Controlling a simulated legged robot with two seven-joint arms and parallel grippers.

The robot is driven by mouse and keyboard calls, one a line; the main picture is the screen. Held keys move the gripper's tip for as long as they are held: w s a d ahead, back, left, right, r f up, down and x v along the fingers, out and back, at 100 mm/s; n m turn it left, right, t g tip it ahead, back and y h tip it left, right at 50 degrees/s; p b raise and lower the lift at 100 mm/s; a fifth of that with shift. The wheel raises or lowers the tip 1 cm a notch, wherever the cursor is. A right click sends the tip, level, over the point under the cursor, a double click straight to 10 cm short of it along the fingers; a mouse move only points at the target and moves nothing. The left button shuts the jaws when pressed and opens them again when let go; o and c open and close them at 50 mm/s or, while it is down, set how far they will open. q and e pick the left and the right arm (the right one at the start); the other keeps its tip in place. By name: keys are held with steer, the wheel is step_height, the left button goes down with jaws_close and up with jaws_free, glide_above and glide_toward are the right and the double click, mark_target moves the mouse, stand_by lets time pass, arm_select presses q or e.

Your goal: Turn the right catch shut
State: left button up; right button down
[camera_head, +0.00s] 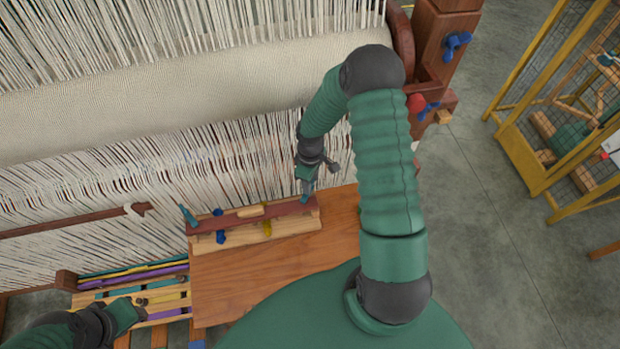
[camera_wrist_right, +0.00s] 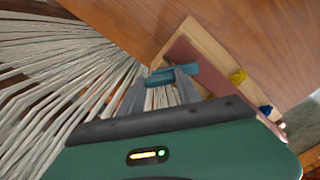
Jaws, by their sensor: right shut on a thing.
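The right catch (camera_head: 305,199) is a small teal lever at the right end of a red-brown bar (camera_head: 240,220). My right gripper (camera_head: 307,187) comes down on it from above and is shut on it. In the right wrist view the teal catch (camera_wrist_right: 181,77) lies crosswise between the fingertips, partly hidden by them. The left catch (camera_head: 187,214), also teal, stands slanted at the bar's other end. My left gripper (camera_head: 142,307) is at the lower left, over a slatted rack; its two fingertips look apart, with nothing clearly between them.
The bar lies on a pale wooden block with blue (camera_head: 220,236) and yellow (camera_head: 267,228) pieces, on a brown board (camera_head: 260,275). White loom threads (camera_head: 90,190) hang close behind. A loom post (camera_head: 440,40) stands right; a yellow cage (camera_head: 530,160) stands farther right.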

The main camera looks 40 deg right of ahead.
steer(key=shift+w+d+r+n, duration=0.1)
steer(key=shift+w+n, duration=0.05)
steer(key=shift+n, duration=0.75)
steer(key=c, duration=1.2)
jaws_free()
steer(key=shift+c, duration=0.2)
steer(key=o, duration=0.4)
step_height(320, 180, up, 12)
steer(key=b, duration=0.1)
steer(key=shift+d, duration=0.1)
